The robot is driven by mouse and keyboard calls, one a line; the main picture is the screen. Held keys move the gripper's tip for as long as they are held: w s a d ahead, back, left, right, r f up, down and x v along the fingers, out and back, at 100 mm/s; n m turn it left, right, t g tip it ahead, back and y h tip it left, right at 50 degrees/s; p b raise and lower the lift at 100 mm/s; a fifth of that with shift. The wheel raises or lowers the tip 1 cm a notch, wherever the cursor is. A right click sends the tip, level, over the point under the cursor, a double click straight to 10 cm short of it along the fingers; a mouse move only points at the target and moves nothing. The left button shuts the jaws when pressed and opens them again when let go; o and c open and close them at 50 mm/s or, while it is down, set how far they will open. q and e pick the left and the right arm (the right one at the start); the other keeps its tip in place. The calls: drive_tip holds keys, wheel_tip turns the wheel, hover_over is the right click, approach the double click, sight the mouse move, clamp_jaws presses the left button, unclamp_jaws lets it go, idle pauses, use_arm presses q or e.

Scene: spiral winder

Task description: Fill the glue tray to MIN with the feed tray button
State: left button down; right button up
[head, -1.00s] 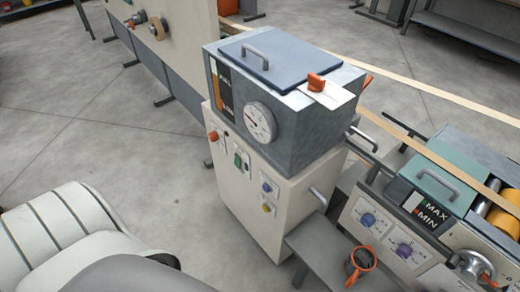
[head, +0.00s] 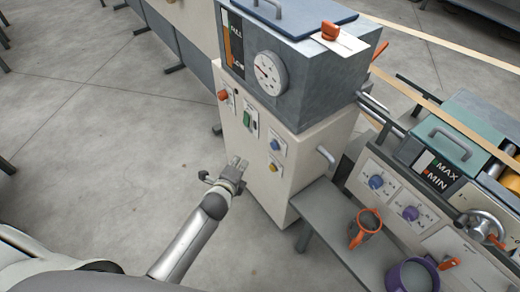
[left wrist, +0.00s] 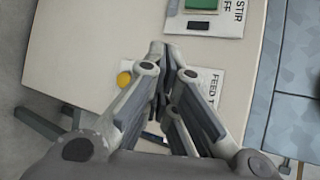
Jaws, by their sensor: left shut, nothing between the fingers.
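The cream glue cabinet (head: 245,150) carries a green switch (head: 248,119), a blue button (head: 274,144) and a yellow button (head: 272,167). My left gripper (head: 240,163) is shut and empty, just left of the yellow button in the head view. In the left wrist view its fingers (left wrist: 165,50) are together in front of the panel. A partly covered label reading "FEED T" (left wrist: 212,86) and the yellow button (left wrist: 124,79) show beside them; the blue button is hidden. The glue tray gauge (head: 430,171) reads MAX and MIN; its level is too small to tell. My right gripper is not in view.
The grey tank (head: 310,80) with a dial (head: 269,73) tops the cabinet. A grey shelf (head: 325,215) at right holds an orange-rimmed pot (head: 362,235) and a purple pot (head: 407,275). A side handle (head: 325,157) sticks out.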

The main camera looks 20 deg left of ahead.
sight(274, 146)
use_arm(q)
drive_tip(key=shift+a+r, duration=0.1)
drive_tip(key=shift+r, duration=0.15)
drive_tip(key=shift+w, duration=0.1)
drive_tip(key=w+d+b, duration=0.4)
drive_tip(key=w+d, duration=0.1)
drive_tip(key=w, duration=0.2)
drive_tip(key=shift+d, duration=0.25)
idle(1.2)
drive_tip(key=shift+w+d, duration=0.25)
drive_tip(key=shift+w, duration=0.05)
